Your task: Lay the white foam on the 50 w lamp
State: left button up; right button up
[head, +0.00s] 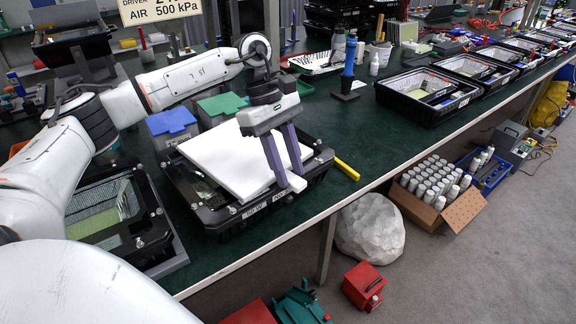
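The white foam (222,158) is a flat pale slab over the black lamp housing (206,222), whose front rim carries white labels; one seems to read 50 W. The foam covers much of the housing's opening, but the left part of the inside shows past its edge. I cannot tell whether the foam rests on the housing or is held above it. My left gripper (291,178) points down at the foam's front right edge, its two purple-grey fingers apart. A small white piece shows at the fingertips; whether they grip it is unclear. My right gripper is out of view.
Another open housing (157,238) stands at left, under my arm. Blue (172,122) and green (222,104) lidded bins stand behind. A yellow-handled tool (346,168) lies right of the lamp. A blue-topped stand (347,75) is farther back. Green bench top is clear between.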

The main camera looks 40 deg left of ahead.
pick_arm(q)
jog(key=o, duration=0.3)
jog(key=v, duration=1)
jog(key=shift+r, duration=0.15)
jog(key=shift+a, duration=0.15)
